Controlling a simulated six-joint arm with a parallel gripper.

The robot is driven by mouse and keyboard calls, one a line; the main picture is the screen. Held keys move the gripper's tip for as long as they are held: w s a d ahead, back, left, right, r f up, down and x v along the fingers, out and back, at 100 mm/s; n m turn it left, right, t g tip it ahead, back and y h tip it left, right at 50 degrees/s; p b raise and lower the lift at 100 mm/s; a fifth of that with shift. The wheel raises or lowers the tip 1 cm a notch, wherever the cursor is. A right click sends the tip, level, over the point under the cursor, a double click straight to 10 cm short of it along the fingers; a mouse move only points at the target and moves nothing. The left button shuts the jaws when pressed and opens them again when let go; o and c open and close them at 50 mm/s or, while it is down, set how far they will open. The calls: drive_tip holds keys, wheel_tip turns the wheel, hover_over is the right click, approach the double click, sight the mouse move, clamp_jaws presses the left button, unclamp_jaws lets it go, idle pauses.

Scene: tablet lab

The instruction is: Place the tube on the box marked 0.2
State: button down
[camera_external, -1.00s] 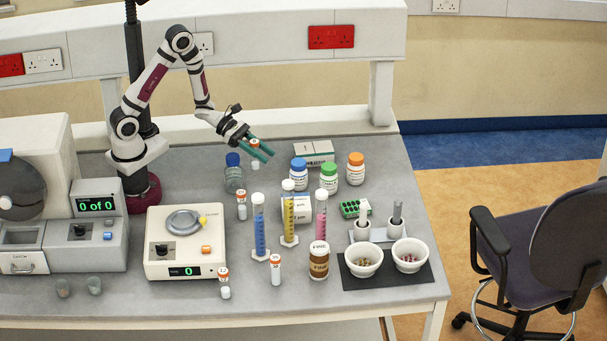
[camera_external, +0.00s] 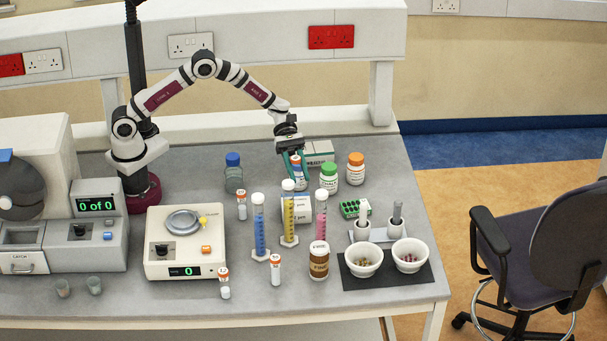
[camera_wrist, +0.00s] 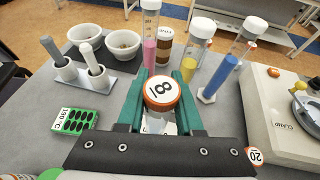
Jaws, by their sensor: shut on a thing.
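My gripper (camera_external: 294,172) is shut on a white tube with an orange cap (camera_external: 296,157), held above the bench in front of the bottles. In the wrist view, my gripper's green fingers (camera_wrist: 161,76) flank the tube's cap (camera_wrist: 162,90), which reads 18. A white box (camera_external: 300,215) with partly readable "µm" lettering stands behind the yellow cylinder, below my gripper. A second white box (camera_external: 320,150) lies farther back, partly hidden by my gripper. I cannot read 0.2 on either box.
Green-capped (camera_external: 329,178) and orange-capped (camera_external: 355,168) bottles stand right of my gripper; a blue-labelled bottle is mostly hidden behind it. Blue (camera_external: 259,230), yellow (camera_external: 289,215) and pink (camera_external: 321,215) cylinders stand in front. Bench is clear behind the balance (camera_external: 185,245).

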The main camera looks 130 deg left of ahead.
sight(297, 186)
wheel_tip(297, 186, down, 6)
drive_tip(key=shift+f, duration=0.1)
drive_tip(key=shift+f, duration=0.1)
drive_tip(key=c, duration=0.6)
unclamp_jaws()
drive_tip(key=shift+o, duration=0.2)
